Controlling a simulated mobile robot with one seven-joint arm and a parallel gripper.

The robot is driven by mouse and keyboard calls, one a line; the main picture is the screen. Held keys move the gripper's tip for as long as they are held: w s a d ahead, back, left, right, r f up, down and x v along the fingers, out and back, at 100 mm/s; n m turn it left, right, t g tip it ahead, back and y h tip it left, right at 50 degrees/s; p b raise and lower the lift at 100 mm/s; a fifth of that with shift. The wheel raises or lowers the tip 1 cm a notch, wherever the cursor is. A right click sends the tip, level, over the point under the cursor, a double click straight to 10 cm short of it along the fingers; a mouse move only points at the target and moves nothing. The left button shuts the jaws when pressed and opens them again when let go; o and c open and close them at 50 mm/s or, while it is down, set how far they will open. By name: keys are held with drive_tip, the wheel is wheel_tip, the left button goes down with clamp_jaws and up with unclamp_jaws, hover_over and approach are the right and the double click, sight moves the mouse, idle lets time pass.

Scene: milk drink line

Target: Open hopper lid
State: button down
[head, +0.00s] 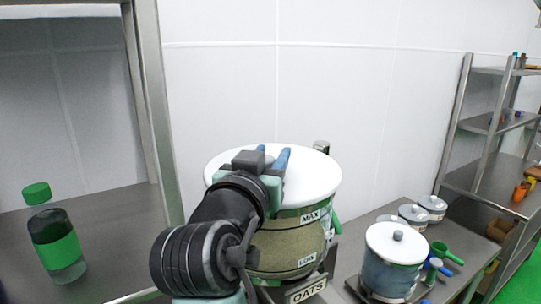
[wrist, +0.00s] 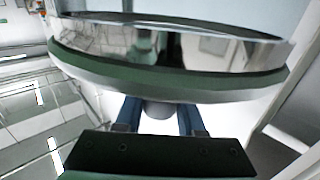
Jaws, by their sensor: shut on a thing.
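The oats hopper (head: 285,247) is a round vessel with tan contents, MAX and LOW marks and an OATS plate. Its broad white lid (head: 312,180) shows above it in the head view. My gripper (head: 272,158) is over the lid, its blue fingers on either side of the lid's middle. In the wrist view, my gripper (wrist: 158,118) is shut on a grey knob (wrist: 158,108) between the blue fingers. A wide round edge with a green band (wrist: 170,75) and a shiny metal face crosses above the knob. I cannot tell whether the lid is clear of the rim.
A steel shelf unit on the left holds a green-capped bottle (head: 56,235). At right, a bench holds a lidded pot (head: 390,262), several smaller lidded containers and a green scoop (head: 445,252). Another steel rack (head: 490,185) stands beyond. The white wall is behind the hopper.

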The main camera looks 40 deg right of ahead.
drive_tip(key=shift+w+a+f+m+g+h+b, duration=0.15)
drive_tip(key=shift+w+m+g+h+b, duration=0.25)
drive_tip(key=shift+w, duration=0.3)
drive_tip(key=shift+w+m+g+b, duration=0.3)
drive_tip(key=shift+w+g, duration=0.15)
drive_tip(key=shift+g, duration=0.05)
drive_tip(key=c, duration=0.5)
unclamp_jaws()
